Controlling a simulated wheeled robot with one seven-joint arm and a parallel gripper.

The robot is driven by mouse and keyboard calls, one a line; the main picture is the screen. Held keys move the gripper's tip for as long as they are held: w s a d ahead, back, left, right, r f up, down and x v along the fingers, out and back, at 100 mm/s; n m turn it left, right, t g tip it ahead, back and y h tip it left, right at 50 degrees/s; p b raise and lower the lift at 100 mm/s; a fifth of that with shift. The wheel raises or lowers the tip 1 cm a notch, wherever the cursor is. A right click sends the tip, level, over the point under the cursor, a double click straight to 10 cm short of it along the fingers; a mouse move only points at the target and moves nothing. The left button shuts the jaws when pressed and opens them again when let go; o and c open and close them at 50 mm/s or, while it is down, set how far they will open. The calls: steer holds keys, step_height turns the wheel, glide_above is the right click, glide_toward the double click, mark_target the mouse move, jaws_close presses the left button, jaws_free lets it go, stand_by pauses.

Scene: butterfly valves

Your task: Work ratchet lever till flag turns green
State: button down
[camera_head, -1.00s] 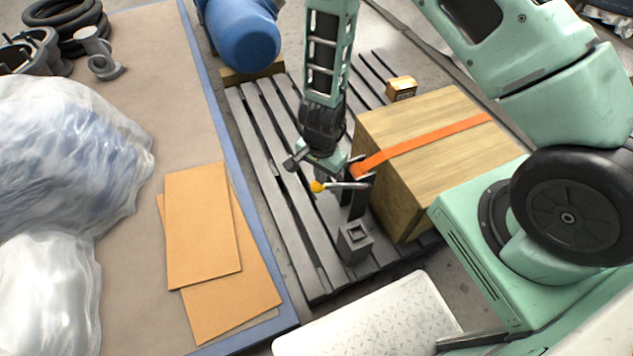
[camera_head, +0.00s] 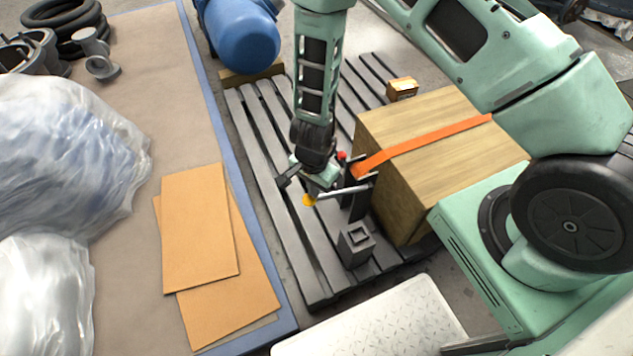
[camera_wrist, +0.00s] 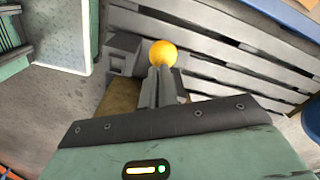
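The ratchet lever (camera_head: 343,191) is a pale bar with a yellow-orange ball knob (camera_head: 309,199) at its left end. It reaches out from a dark upright ratchet body (camera_head: 357,203) beside the crate. A small red spot (camera_head: 341,155), apparently the flag, shows at the top of the body; no green flag is visible. My gripper (camera_head: 311,187) is down at the knob end of the lever. In the wrist view, its two grey fingers (camera_wrist: 160,75) lie close together, with the knob (camera_wrist: 163,53) at their tips. Whether they touch it is unclear.
A wooden crate (camera_head: 430,150) with an orange strap (camera_head: 430,143) stands right of the lever on a grey slatted pallet (camera_head: 262,150). A grey square block (camera_head: 356,244) sits just in front.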

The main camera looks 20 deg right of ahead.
steer(key=shift+a+f+b, duration=0.15)
steer(key=shift+f+b, duration=0.15)
steer(key=shift+f, duration=0.65)
step_height(320, 180, up, 8)
steer(key=d+p, duration=0.2)
steer(key=p, duration=0.4)
steer(key=shift+d, duration=0.15)
steer(key=shift+a+f+b, duration=0.4)
steer(key=shift+f+b, duration=0.25)
steer(key=shift+f, duration=0.65)
steer(key=shift+a+f+b, duration=0.4)
steer(key=shift+f+b, duration=0.3)
steer(key=shift+f, duration=0.65)
steer(key=shift+a+f+b, duration=0.4)
steer(key=shift+f+b, duration=0.25)
steer(key=shift+f, duration=0.65)
step_height(320, 180, up, 8)
steer(key=d+p, duration=0.2)
steer(key=p, duration=0.4)
steer(key=shift+d, duration=0.25)
steer(key=shift+f, duration=0.1)
step_height(320, 180, up, 6)
steer(key=p, duration=0.5)
